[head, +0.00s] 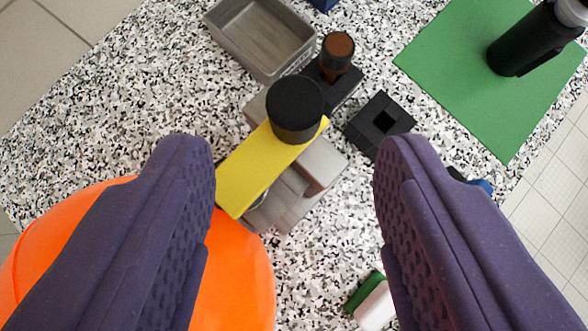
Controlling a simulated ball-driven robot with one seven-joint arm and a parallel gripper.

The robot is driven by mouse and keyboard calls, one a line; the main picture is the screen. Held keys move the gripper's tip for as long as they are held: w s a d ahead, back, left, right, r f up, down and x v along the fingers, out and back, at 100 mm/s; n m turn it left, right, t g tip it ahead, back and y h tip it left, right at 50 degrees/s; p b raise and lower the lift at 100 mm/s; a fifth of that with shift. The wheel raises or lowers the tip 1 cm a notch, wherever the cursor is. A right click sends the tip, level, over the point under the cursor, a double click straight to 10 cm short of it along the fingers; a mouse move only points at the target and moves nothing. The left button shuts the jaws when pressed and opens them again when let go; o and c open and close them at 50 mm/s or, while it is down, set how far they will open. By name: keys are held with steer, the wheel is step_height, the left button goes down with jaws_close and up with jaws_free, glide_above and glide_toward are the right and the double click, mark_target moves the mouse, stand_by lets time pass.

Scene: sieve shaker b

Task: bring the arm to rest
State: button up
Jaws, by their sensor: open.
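My gripper (290,190) is in the head view, its two purple padded fingers wide apart with nothing between them. It hangs above the speckled countertop (330,255). Between and beyond the fingertips stands a grey device (322,163) with a yellow bar (262,170) and a round black knob (295,108). The left finger overlaps an orange rounded object (235,280) and hides part of it. I cannot tell the exact height of the fingers over these things.
A grey tray (222,22) lies at the top. A brown-topped tool (338,50) and a black square block with a hole (366,122) stand by the device. A black bottle (515,45) is on a green mat (450,70). A green-and-white item (375,305) lies low in the picture.

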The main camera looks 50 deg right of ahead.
steer(key=w+a+r+t+y+b, duration=0.2)
steer(key=w+b, duration=0.2)
steer(key=w+a+r+t+y+b, duration=0.1)
steer(key=w+a+r+b, duration=0.15)
steer(key=w, duration=0.25)
steer(key=w+a+r+n+t+y+b, duration=0.25)
steer(key=w+r+n+y+b, duration=0.2)
steer(key=r+b, duration=0.55)
steer(key=s+d+r+n+t+y+b, duration=0.3)
steer(key=r+b, duration=0.4)
steer(key=r, duration=0.6)
steer(key=s+d+r+n+h+b, duration=0.1)
steer(key=s+d+r+h+b, duration=0.1)
steer(key=s, duration=0.5)
steer(key=s+d+r+h+b, duration=0.2)
steer(key=s+d+r+b, duration=0.2)
steer(key=s+r, duration=0.3)
steer(key=shift+s+d+r+n+t, duration=0.35)
steer(key=shift+s+d, duration=0.15)
steer(key=shift+d, duration=0.1)
